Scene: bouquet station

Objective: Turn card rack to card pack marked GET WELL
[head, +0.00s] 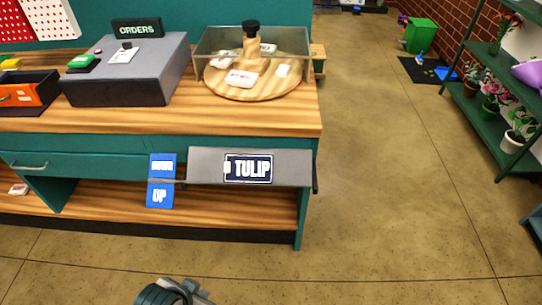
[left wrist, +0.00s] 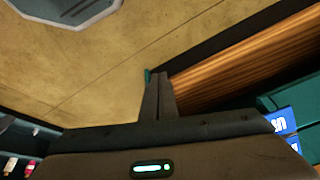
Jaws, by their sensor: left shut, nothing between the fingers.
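The front pack (head: 241,78) carries reddish print too small to read, so I cannot tell which pack is GET WELL. My left gripper (head: 185,291) is low at the bottom edge of the head view, over the floor and well away from the rack. In the left wrist view its fingers (left wrist: 158,97) are together and empty. My right gripper is not in view.
A TULIP sign (head: 248,169) and a blue DOWN/UP panel (head: 161,181) are at the counter front. Plant shelves (head: 486,105) stand at right. The floor between is clear.

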